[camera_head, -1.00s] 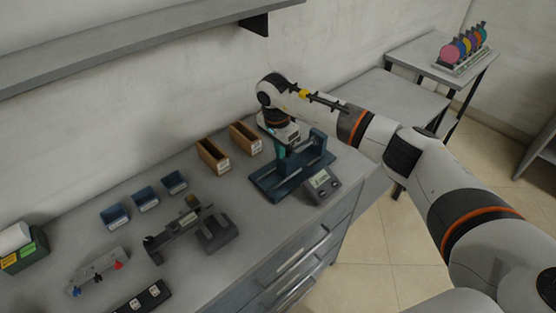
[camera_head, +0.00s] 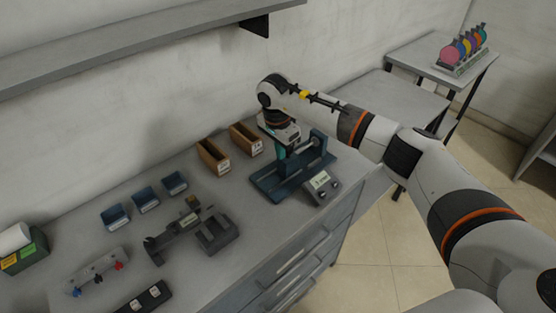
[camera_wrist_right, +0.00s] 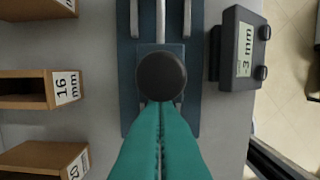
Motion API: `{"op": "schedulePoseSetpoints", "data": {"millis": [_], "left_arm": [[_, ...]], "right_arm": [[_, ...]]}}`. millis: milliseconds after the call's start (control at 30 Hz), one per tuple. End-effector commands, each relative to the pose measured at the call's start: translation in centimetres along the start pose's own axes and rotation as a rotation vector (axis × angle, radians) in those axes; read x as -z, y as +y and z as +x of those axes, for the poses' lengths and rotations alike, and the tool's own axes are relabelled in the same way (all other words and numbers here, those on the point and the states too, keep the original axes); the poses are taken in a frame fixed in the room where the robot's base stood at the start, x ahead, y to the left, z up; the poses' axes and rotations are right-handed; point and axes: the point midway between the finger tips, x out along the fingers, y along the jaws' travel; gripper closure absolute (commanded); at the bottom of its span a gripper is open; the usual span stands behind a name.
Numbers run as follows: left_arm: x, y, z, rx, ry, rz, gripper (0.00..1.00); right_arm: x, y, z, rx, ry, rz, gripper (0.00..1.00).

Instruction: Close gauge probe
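The gauge (camera_head: 268,186) is a dark blue fixture near the right end of the bench. In the right wrist view its blue base (camera_wrist_right: 126,60), a metal rod (camera_wrist_right: 160,22) and a round black knob (camera_wrist_right: 161,76) show. My right gripper (camera_head: 281,152) is low over the gauge's wall-side end. In the right wrist view its teal fingers (camera_wrist_right: 160,106) are together, with nothing visible between them. Their tips overlap the knob's near edge; I cannot tell whether they touch it. My left gripper is not in view.
Brown bins (camera_head: 213,157) stand by the wall, left of the gauge; one label reads 16 mm. Small blue bins (camera_head: 145,199) and a dark grey fixture (camera_head: 195,232) lie further left. The bench's front edge is close to the display.

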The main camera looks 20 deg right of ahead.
Motion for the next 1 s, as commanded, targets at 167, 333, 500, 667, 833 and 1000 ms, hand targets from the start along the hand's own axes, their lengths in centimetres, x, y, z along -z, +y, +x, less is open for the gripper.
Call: {"op": "schedulePoseSetpoints", "data": {"millis": [167,333,500,667,833,1000], "left_arm": [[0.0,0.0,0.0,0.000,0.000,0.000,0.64],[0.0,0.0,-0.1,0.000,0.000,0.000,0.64],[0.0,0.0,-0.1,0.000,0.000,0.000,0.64],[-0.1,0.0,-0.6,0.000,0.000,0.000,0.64],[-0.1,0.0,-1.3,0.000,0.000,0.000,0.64],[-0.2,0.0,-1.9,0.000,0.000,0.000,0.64]], "right_arm": [[-0.1,0.0,-0.3,-0.003,-0.010,0.007,1.00],[0.8,0.0,-0.3,-0.002,-0.007,0.005,1.00],[1.2,0.0,-0.4,-0.002,-0.004,0.003,1.00],[1.1,0.0,-1.2,-0.002,-0.003,0.002,1.00],[1.0,0.0,-2.6,-0.002,-0.004,0.002,1.00],[1.0,0.0,-3.9,-0.002,-0.002,0.001,1.00]]}}
